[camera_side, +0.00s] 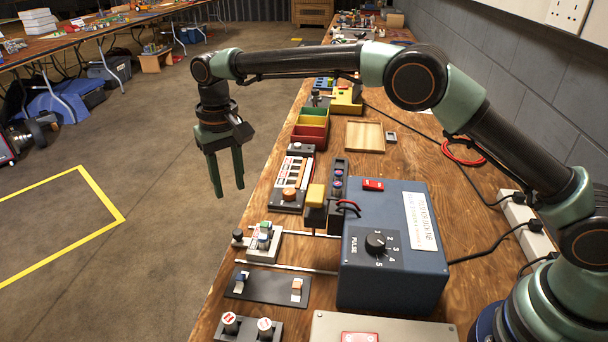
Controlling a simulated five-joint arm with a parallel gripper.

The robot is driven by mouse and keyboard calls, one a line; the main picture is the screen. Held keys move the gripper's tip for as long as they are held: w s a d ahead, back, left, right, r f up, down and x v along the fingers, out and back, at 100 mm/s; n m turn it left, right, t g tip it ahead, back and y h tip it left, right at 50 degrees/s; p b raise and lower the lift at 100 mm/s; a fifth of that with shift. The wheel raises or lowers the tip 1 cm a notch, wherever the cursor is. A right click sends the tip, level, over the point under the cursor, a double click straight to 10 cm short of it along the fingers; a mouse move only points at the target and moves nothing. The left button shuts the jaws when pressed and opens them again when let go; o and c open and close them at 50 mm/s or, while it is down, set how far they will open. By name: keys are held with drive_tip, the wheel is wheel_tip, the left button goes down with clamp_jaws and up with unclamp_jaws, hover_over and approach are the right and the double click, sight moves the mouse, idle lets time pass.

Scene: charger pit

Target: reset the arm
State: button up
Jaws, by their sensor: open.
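My gripper (228,174) hangs pointing down from my outstretched arm, at the left of the bench edge in the side view. Its two green fingers are apart and nothing is between them. It is above the floor side of the bench, clear of the things on it. My arm reaches across from the lower right, over the blue-grey box with a dial (392,245).
The wooden bench (455,290) holds switch panels (268,285), a yellow-topped block (315,196), coloured bins (311,127) and a wooden tray (364,136). A power strip (528,230) lies by the grey wall. Open floor (150,230) lies left.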

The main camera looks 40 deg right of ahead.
drive_tip(key=shift+r, duration=0.15)
drive_tip(key=s+d+r+t, duration=0.3)
drive_tip(key=s+d+r, duration=0.3)
drive_tip(key=d+r, duration=0.7)
drive_tip(key=s+d+f+t, duration=0.1)
drive_tip(key=s+d, duration=0.4)
drive_tip(key=s, duration=0.3)
drive_tip(key=s+d+f+t, duration=0.1)
drive_tip(key=s+d, duration=0.5)
drive_tip(key=s, duration=0.3)
drive_tip(key=shift+d+f+t, duration=0.2)
drive_tip(key=shift+f+t, duration=0.1)
drive_tip(key=shift+f, duration=0.05)
